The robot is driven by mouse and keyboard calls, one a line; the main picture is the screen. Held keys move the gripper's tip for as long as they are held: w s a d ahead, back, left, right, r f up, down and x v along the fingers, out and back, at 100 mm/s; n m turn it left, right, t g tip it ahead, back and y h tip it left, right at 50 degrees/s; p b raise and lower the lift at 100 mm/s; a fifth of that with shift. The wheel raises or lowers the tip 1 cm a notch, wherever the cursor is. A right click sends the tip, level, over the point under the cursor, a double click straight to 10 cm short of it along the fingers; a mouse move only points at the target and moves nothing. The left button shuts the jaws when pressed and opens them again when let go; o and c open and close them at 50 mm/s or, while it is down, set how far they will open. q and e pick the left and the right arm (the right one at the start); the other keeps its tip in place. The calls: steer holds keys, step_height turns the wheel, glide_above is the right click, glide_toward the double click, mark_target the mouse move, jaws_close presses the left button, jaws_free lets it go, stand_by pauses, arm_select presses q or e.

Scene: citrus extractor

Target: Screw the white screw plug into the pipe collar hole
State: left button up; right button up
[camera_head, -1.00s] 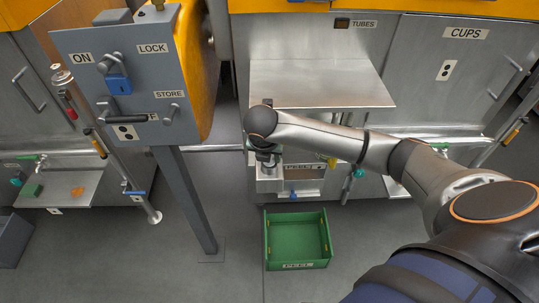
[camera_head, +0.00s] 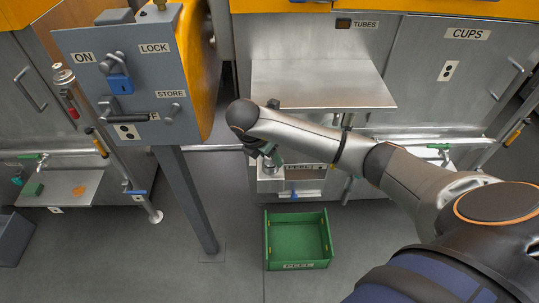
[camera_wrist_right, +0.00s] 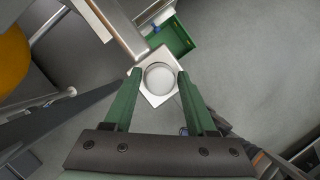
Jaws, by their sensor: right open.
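In the right wrist view a round white piece (camera_wrist_right: 159,79), which looks like the screw plug, shows between the green fingers of my right gripper (camera_wrist_right: 159,74). The fingers are open, one on each side of it, with no clear contact. Below it is a pale square plate (camera_wrist_right: 149,99). In the head view my right gripper (camera_head: 273,158) points down and slightly right, in front of the middle machine above its small steel ledge (camera_head: 267,185). The plug is not clear there, hidden by the arm. I cannot make out the pipe collar hole. My left gripper is out of view.
A green bin (camera_head: 297,262) stands on the floor below the ledge. A steel shelf (camera_head: 320,85) juts out above my right forearm. A grey control box (camera_head: 125,80) on a slanted post (camera_head: 185,200) stands to the left. The floor around the bin is clear.

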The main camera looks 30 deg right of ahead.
steer(key=n+t, duration=0.1)
steer(key=n, duration=0.2)
steer(key=n+t+y, duration=0.1)
steer(key=n, duration=0.2)
steer(key=shift+s+d, duration=0.2)
steer(key=n+y, duration=0.1)
steer(key=n, duration=0.2)
steer(key=n+t+y, duration=0.1)
steer(key=n, duration=0.2)
steer(key=shift+a, duration=0.1)
steer(key=shift+c, duration=0.4)
steer(key=c, duration=0.7)
steer(key=m+h, duration=0.1)
steer(key=m, duration=0.2)
steer(key=m+g, duration=0.1)
steer(key=m, duration=0.1)
steer(key=shift+w+a+m+h, duration=0.15)
steer(key=shift+m+h, duration=0.25)
steer(key=m+g, duration=0.1)
steer(key=m, duration=0.2)
steer(key=m+g+h, duration=0.1)
steer(key=m, duration=0.2)
steer(key=o, duration=0.8)
